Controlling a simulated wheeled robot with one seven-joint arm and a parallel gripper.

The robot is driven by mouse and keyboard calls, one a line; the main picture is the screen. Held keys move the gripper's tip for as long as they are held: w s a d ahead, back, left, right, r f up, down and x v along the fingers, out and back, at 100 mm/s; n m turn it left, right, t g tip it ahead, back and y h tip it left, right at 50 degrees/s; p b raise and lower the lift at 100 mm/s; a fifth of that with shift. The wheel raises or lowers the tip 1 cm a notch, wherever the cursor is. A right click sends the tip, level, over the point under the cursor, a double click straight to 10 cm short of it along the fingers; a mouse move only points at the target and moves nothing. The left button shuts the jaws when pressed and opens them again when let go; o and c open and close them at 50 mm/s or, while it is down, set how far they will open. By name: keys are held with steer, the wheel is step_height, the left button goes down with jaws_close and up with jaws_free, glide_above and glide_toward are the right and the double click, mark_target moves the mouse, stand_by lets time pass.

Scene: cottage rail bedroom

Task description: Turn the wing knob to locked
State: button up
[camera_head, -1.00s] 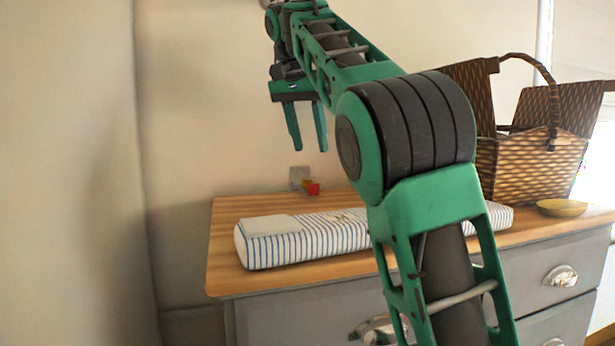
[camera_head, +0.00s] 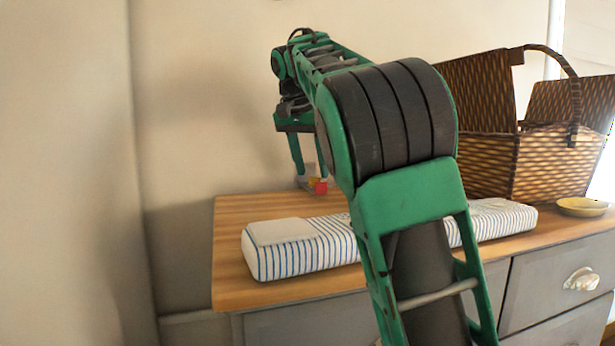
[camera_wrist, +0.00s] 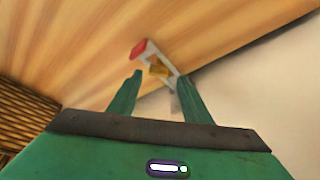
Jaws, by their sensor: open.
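A small light-grey fixture (camera_head: 306,183) with a red block (camera_head: 321,187) stands at the back of the wooden dresser top, near the wall. In the wrist view the fixture is a pale plate (camera_wrist: 150,57) with the red block (camera_wrist: 139,48) at one end and a yellow piece (camera_wrist: 158,69), probably the wing knob, at its middle. My gripper (camera_head: 311,174) is open and points down at the fixture, its fingertips overlapping it in the head view. In the wrist view the yellow piece shows just beyond and between the open fingertips (camera_wrist: 160,79). I cannot tell whether they touch.
A striped padded bundle (camera_head: 300,257) lies along the dresser top (camera_head: 235,215), in front of the fixture. A wicker basket (camera_head: 535,165) and a yellow bowl (camera_head: 582,207) stand to the right. The wall is close behind the fixture.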

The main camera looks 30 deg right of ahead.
steer(key=shift+x, duration=1.1)
steer(key=c, duration=1.1)
